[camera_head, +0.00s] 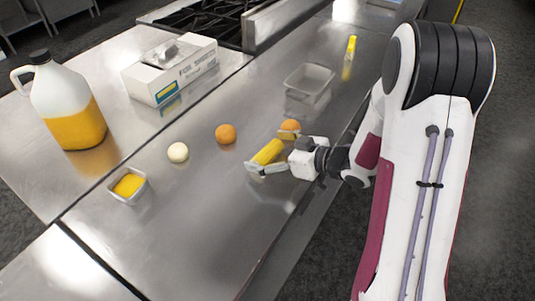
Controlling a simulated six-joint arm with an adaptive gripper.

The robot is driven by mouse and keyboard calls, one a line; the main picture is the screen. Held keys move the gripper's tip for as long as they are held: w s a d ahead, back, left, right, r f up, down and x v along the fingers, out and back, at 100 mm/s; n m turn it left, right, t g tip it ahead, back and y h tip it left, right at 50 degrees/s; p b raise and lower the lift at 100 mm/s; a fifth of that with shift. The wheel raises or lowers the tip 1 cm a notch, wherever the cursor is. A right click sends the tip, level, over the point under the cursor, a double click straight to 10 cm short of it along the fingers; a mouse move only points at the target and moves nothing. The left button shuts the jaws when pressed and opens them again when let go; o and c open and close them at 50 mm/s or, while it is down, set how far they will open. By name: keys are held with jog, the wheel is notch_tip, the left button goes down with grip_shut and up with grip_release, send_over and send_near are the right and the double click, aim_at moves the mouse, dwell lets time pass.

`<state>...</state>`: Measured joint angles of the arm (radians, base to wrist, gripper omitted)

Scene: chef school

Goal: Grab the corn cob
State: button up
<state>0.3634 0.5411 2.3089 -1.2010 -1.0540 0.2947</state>
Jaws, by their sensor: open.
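The corn cob (268,152) is a short yellow cylinder on the steel counter, lying at a slant near the middle of the view. My gripper (266,154) is open, low over the counter, reaching in from the right. One finger shows at the cob's near side and the other near its upper right end, so the cob appears to lie between them. I cannot tell whether either finger touches it.
An orange (290,126) sits close behind my gripper, another orange (226,133) and a pale round item (178,152) to the left. A metal tin (128,186), juice jug (70,105), white box (170,70), empty tray (308,84) and yellow bottle (350,50) stand around. The near counter is clear.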

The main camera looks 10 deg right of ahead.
aim_at(268, 149)
dwell(0.4)
jog(key=c, duration=1.2)
jog(key=shift+r, duration=0.1)
jog(key=shift+r, duration=4.9)
